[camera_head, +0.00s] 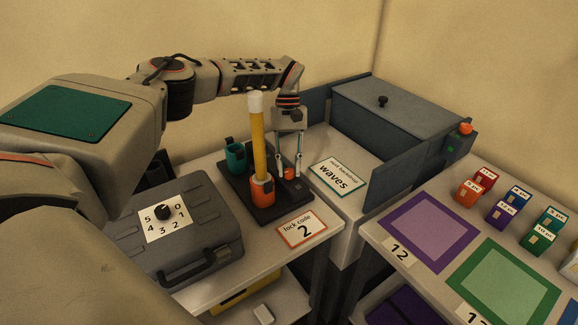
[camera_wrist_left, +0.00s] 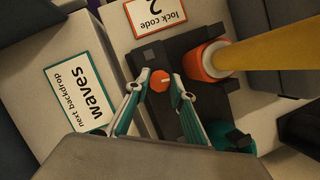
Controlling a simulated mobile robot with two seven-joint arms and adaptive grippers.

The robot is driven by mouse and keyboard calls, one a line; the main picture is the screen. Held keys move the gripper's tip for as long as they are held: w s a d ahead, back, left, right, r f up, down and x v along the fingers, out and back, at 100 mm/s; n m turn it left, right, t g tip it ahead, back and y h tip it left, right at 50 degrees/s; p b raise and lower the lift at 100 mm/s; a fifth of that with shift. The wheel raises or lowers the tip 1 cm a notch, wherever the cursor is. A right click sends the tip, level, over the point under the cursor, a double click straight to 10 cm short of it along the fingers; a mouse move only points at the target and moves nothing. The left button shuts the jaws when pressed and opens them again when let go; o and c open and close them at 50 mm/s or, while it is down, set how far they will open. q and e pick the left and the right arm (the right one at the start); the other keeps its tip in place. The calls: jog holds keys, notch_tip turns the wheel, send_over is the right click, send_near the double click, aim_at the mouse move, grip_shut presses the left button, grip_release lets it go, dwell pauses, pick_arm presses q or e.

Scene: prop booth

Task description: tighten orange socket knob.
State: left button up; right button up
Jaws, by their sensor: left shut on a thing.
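The orange socket knob (camera_head: 290,173) is a small round orange-red knob on a dark base (camera_head: 268,215), beside the orange socket (camera_head: 262,190). A yellow pole (camera_head: 258,140) with a white top stands upright in that socket. My left gripper (camera_head: 288,168) comes down over the knob, its two fingers on either side of it. In the left wrist view the fingertips (camera_wrist_left: 161,81) are shut on the knob (camera_wrist_left: 159,83), whose face shows a pale line. My right gripper is in neither view.
A teal socket (camera_head: 236,158) stands behind the orange one. A grey case (camera_head: 205,205) with a numbered dial lies left. A "lock code 2" card (camera_head: 302,230) lies in front, a "waves" card (camera_head: 338,177) to the right. A grey lidded box (camera_head: 400,105) stands behind.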

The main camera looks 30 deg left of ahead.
aim_at(289, 170)
pick_arm(q)
jog(key=o, duration=1.1)
jog(key=shift+c, duration=0.2)
jog(key=shift+r, duration=0.1)
notch_tip(289, 170, up, 10)
